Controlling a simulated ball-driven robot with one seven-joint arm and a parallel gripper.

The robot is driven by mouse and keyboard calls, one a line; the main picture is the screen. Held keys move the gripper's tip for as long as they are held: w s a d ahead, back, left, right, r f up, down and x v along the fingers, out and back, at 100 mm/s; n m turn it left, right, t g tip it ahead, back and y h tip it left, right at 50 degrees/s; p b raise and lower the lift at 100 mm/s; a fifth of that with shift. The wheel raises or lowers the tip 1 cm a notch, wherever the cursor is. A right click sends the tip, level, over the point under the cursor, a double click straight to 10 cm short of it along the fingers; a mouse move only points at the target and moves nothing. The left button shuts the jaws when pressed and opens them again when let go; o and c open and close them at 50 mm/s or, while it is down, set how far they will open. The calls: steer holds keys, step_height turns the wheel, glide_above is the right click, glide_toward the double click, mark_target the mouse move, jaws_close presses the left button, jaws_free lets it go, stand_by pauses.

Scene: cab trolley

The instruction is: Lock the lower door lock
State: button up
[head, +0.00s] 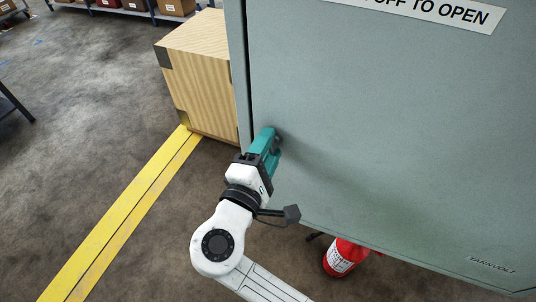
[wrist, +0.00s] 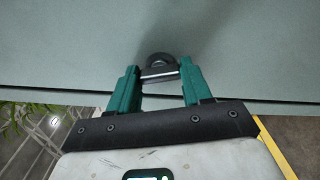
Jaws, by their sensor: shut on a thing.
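The grey-green cabinet door (head: 390,130) fills the right of the head view. My gripper (head: 275,143) is at its lower left part, near the left edge. In the wrist view the lower door lock (wrist: 159,58) shows as a dark round piece with a pale metal bar across its near side. My gripper's teal fingers (wrist: 160,71) are shut on that bar, one on each side. In the head view my fingers hide the lock. I cannot tell whether the lock is turned to locked or unlocked.
A wooden crate (head: 205,75) stands just left of the cabinet. A red fire extinguisher (head: 341,257) is on the floor below the door. A yellow floor line (head: 115,220) runs along the left. Shelves with boxes (head: 135,6) stand at the back.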

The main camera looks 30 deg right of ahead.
steer(key=shift+f+m+b, duration=0.1)
steer(key=shift+m+b, duration=1)
steer(key=shift+m, duration=0.4)
steer(key=o, duration=1.1)
steer(key=shift+c, duration=0.2)
steer(key=b+v, duration=0.1)
steer(key=v, duration=0.9)
steer(key=shift+s+a, duration=0.2)
steer(key=shift+a, duration=0.1)
